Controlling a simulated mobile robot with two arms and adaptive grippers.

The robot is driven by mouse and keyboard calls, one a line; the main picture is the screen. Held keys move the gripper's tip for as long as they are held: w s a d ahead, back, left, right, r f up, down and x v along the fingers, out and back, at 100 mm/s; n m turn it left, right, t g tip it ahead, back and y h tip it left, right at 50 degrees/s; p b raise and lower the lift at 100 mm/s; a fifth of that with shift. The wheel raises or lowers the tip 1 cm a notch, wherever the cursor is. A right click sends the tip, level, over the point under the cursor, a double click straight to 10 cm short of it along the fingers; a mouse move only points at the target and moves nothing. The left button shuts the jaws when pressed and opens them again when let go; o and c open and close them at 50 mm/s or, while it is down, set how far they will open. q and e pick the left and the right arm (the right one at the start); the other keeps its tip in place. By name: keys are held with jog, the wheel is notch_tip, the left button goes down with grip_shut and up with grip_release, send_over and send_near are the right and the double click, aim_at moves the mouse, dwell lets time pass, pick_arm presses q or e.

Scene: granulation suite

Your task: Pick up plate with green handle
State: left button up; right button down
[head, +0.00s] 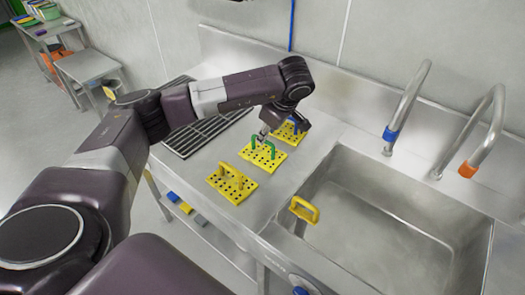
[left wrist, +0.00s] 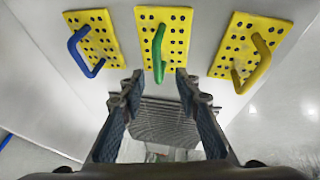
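The yellow perforated plate with a green handle (head: 266,160) lies flat on the steel counter, between a plate with a blue handle (head: 287,133) and one with a yellow handle (head: 230,187). In the left wrist view, the green-handled plate (left wrist: 177,27) is in the middle at the top, with its green handle (left wrist: 158,52) standing up. My left gripper (head: 264,134) is close to the green handle. In the left wrist view, its fingers (left wrist: 157,82) are spread, with the handle's near end around the gap between the tips. Contact cannot be told. My right gripper is not in view.
A sink (head: 385,225) lies right of the plates, with two taps behind it, one blue-banded (head: 405,108) and one orange-banded (head: 480,135). A yellow handle (head: 304,210) is at the sink's left edge. A dark drain grate (head: 200,133) lies left of the plates.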

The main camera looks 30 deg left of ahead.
aim_at(266, 156)
pick_arm(q)
jog(key=p+x, duration=0.3)
jog(key=x, duration=0.3)
jog(key=shift+w+a+f, duration=0.1)
jog(key=shift+w, duration=0.1)
jog(key=shift+w+a+f, duration=0.1)
jog(key=shift+f, duration=0.25)
jog(key=shift+c, duration=0.2)
grip_shut()
jog(key=shift+r, duration=0.1)
